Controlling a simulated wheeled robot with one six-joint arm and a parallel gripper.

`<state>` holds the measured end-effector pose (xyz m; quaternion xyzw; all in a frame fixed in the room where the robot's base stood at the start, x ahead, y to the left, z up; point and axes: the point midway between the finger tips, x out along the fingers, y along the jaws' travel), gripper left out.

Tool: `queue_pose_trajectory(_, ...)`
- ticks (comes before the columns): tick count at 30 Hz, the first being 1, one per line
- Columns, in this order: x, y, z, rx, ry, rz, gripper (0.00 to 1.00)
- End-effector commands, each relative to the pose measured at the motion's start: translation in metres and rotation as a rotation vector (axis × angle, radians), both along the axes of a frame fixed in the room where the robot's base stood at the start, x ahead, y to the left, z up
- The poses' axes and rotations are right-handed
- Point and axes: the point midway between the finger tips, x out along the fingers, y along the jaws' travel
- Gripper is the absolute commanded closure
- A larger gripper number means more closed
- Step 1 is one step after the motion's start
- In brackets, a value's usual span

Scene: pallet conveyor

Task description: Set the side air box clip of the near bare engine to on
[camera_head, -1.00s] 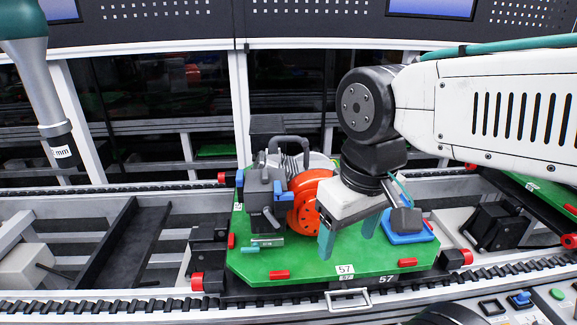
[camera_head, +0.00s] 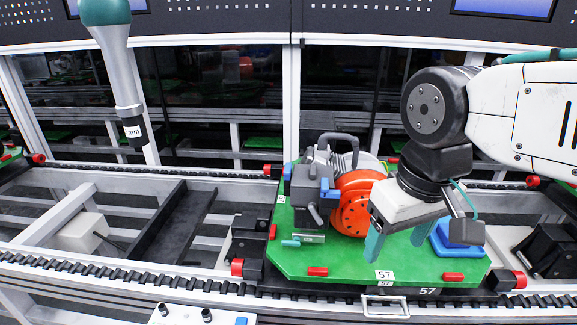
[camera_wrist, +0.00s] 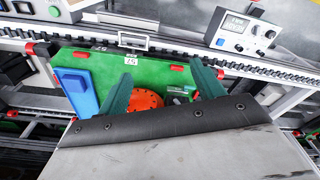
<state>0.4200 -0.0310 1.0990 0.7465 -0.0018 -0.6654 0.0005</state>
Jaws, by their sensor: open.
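The bare engine (camera_head: 316,183) sits on a green pallet (camera_head: 330,264) marked 57, with grey body parts, a dark handle on top and an orange disc (camera_head: 352,205) on its right. Small blue parts show on its near face, one of them a blue clip (camera_head: 328,188); I cannot tell its setting. My gripper (camera_head: 392,243) hangs over the pallet to the right of the orange disc, fingers pointing down. Its teal fingers are apart with nothing between them. In the wrist view my gripper (camera_wrist: 165,88) is open, with the orange disc (camera_wrist: 146,101) partly hidden behind it.
A blue block (camera_head: 455,240) lies on the pallet's right side. The conveyor rails (camera_head: 150,285) run across. A hanging screwdriver (camera_head: 122,85) is at upper left. A control box (camera_wrist: 243,32) shows in the wrist view.

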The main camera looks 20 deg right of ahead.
Motion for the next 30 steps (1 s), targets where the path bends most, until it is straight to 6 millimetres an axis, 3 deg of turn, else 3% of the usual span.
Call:
queue_pose_trajectory(2, 0.0, 0.0, 0.0, 0.0, 0.0, 0.0, 0.35)
queue_pose_trajectory(5, 0.001, 0.002, -0.001, 0.0, 0.008, 0.01, 0.62)
queue_pose_trajectory(8, 0.006, 0.006, -0.008, -0.001, 0.05, 0.033, 0.62)
queue_pose_trajectory(11, 0.027, 0.013, -0.007, -0.017, 0.09, 0.072, 0.62)
queue_pose_trajectory(14, 0.066, 0.02, -0.003, -0.051, 0.1, 0.079, 0.62)
queue_pose_trajectory(24, 0.231, 0.064, 0.006, -0.132, -0.073, -0.137, 0.62)
queue_pose_trajectory(27, 0.273, 0.074, 0.015, -0.115, -0.168, -0.244, 0.62)
queue_pose_trajectory(30, 0.292, 0.074, 0.032, -0.082, -0.25, -0.338, 0.62)
